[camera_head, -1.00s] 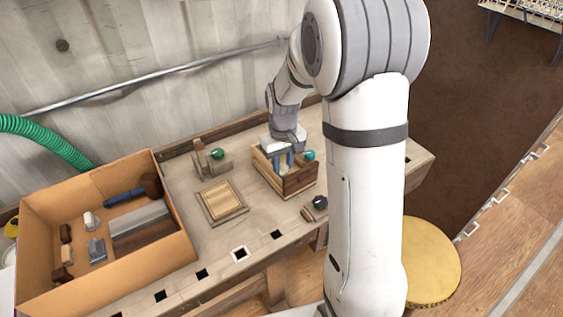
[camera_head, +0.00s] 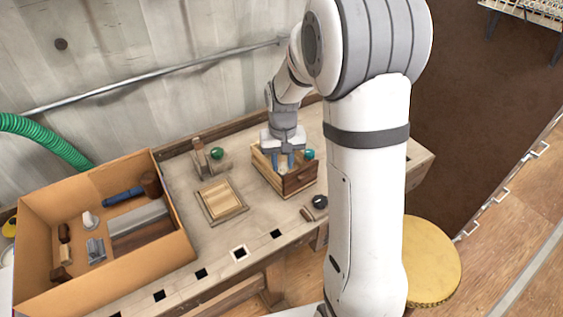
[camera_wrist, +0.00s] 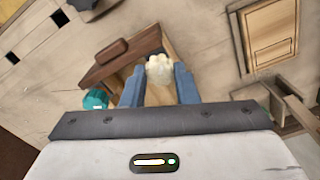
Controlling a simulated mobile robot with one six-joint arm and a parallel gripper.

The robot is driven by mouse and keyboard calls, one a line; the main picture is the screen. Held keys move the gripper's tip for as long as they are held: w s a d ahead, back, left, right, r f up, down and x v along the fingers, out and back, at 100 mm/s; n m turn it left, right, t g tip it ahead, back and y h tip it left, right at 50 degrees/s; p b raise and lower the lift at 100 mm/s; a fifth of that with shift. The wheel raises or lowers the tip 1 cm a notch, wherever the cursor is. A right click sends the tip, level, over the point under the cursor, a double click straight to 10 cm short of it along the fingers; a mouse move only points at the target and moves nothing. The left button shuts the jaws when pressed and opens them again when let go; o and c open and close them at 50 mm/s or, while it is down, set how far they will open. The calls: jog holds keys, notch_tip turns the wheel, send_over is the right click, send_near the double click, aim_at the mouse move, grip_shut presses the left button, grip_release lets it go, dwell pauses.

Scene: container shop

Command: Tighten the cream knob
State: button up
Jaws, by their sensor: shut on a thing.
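The cream knob (camera_wrist: 159,69) is ribbed and sits between the two blue fingers of my gripper (camera_wrist: 160,80) in the wrist view. My gripper is shut on it, and the fingers cover its sides. The knob is at a small open-topped wooden box with a dark front (camera_head: 300,178), which also shows in the wrist view (camera_wrist: 120,58). In the head view my gripper (camera_head: 286,161) points down into this box. The knob's base is hidden, so I cannot tell how it is seated.
A teal knob (camera_head: 309,154) is beside the box. A green knob on a fixture (camera_head: 217,153), a framed wooden panel (camera_head: 205,216) and a black knob (camera_head: 320,201) are nearby. A cardboard box (camera_head: 150,255) of tools stands left.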

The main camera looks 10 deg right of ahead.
aim_at(283, 165)
jog(key=m, duration=0.7)
jog(key=shift+d+b, duration=0.1)
jog(key=shift+b, duration=0.3)
jog(key=m, duration=0.6)
jog(key=shift+m, duration=0.4)
jog(key=o, duration=1)
notch_tip(283, 165, up, 8)
jog(key=shift+f, duration=0.1)
